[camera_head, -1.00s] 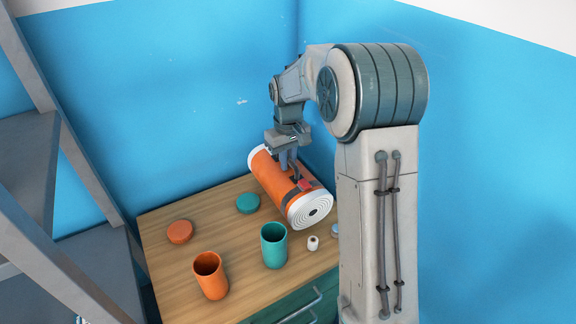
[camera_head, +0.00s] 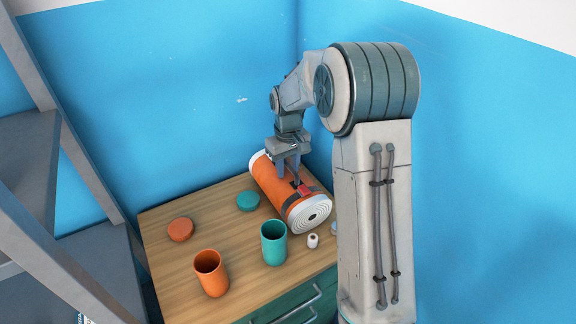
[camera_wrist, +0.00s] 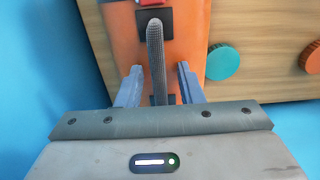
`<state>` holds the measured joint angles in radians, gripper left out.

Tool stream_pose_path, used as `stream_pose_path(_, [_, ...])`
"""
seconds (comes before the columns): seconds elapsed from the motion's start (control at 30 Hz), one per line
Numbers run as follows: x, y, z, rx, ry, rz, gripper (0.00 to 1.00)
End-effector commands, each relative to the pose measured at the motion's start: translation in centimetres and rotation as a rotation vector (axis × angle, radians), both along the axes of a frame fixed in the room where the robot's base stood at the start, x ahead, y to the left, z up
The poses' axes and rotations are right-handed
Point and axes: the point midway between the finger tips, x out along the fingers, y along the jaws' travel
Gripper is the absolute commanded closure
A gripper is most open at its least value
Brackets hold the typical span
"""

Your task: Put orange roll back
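The orange roll (camera_head: 273,187), with white ends and a spiral face, lies on its side at the back right of the wooden tabletop. A dark strap handle with a red buckle runs along its top. My gripper (camera_head: 291,179) is over the roll, fingers pointing down at the handle. In the wrist view my gripper (camera_wrist: 160,85) has its two fingers spread apart, with the grey handle strap (camera_wrist: 157,60) between them and gaps on both sides.
An orange cup (camera_head: 211,274) and a teal cup (camera_head: 274,243) stand open on the tabletop (camera_head: 180,255). An orange lid (camera_head: 180,229), a teal lid (camera_head: 248,201) and a small white item (camera_head: 313,241) lie near. A grey shelf rack (camera_head: 75,262) stands left; blue walls are behind.

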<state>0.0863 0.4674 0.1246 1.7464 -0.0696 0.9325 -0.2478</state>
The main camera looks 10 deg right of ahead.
Motion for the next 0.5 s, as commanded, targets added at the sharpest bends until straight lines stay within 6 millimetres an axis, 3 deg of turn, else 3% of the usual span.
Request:
stream_pose_path(0.17, [0.1,0.0,2.0,0.0,-0.006,0.0,0.66])
stream_pose_path(0.5, [0.1,0.0,9.2,0.001,-0.005,0.0,0.66])
